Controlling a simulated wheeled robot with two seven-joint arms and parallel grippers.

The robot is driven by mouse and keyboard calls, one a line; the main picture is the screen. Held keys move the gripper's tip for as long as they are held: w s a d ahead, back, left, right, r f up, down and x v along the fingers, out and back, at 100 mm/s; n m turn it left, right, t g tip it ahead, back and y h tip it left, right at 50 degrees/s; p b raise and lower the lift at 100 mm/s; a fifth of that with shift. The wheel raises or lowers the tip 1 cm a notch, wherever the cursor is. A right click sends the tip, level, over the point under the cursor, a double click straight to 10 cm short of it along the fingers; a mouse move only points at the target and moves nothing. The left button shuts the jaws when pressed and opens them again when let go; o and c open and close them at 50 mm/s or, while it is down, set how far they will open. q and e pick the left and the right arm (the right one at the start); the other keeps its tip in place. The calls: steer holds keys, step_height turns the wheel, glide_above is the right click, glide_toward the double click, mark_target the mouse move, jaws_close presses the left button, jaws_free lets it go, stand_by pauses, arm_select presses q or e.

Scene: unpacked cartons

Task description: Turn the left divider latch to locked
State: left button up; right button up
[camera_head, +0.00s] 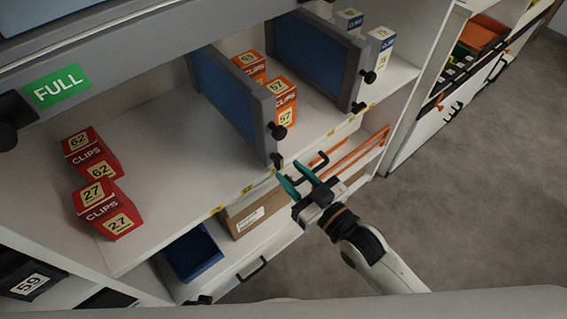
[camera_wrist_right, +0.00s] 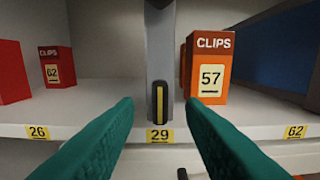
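The left divider (camera_head: 232,95) is a blue panel in a grey frame, standing on the white shelf. Its grey front post (camera_wrist_right: 160,45) fills the middle of the right wrist view. The latch (camera_wrist_right: 160,103) is a dark upright bar with a yellow stripe, low on that post, just above the tag reading 29. My right gripper (camera_head: 290,171) is in front of the post's lower end. Its teal fingers (camera_wrist_right: 160,112) are open, one on each side of the latch in the wrist view, apparently short of it. My left gripper is not in view.
A second divider (camera_head: 312,58) stands to the right. An orange clips box (camera_wrist_right: 210,68) stands close right of the left divider. Red clips boxes (camera_head: 106,208) stand at the left. A blue bin (camera_head: 192,253) and a cardboard box (camera_head: 258,212) sit below. Bare shelf (camera_head: 165,140) lies between.

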mark_target(281, 163)
steer(key=x, duration=0.3)
steer(key=shift+w+a, duration=0.1)
steer(key=shift+w, duration=0.05)
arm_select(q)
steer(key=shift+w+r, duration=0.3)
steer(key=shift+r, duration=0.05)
arm_select(e)
steer(key=shift+w+a, duration=0.1)
steer(key=shift+w, duration=0.1)
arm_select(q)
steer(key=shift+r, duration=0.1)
arm_select(e)
jaws_close()
steer(key=shift+r+m+p, duration=0.1)
steer(key=shift+m+p, duration=0.4)
steer(key=shift+p, duration=0.1)
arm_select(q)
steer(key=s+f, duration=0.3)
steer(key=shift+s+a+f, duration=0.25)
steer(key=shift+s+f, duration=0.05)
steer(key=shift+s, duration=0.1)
